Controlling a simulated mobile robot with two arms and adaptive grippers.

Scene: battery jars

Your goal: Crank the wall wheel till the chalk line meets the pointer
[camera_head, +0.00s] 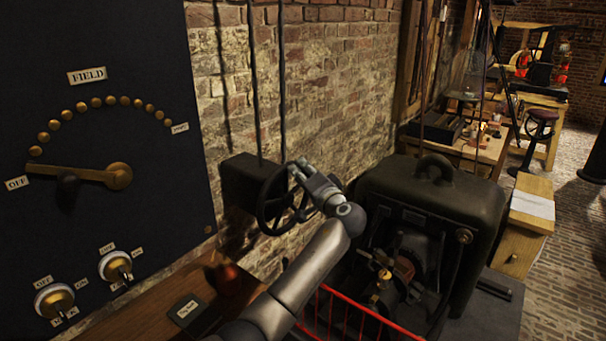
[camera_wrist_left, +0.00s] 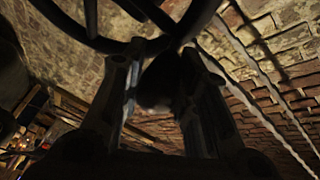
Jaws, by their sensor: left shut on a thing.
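The wall wheel (camera_head: 262,212) is a dark spoked wheel on a dark box (camera_head: 240,182) fixed to the brick wall. My left gripper (camera_head: 298,170) is at the wheel's upper right rim. In the left wrist view the fingers (camera_wrist_left: 160,80) are shut on a dark, rounded crank handle (camera_wrist_left: 157,88), with the wheel's rim and spokes (camera_wrist_left: 98,44) just beyond. I cannot make out a chalk line or a pointer in either view. My right gripper is not in view.
A dark panel with a brass FIELD lever (camera_head: 118,176) and switches is at left. A wooden shelf (camera_head: 150,318) lies below it. A bulky black machine (camera_head: 440,195) and a red rail (camera_head: 350,305) stand right of my left arm. Two rods (camera_head: 254,90) rise above the box.

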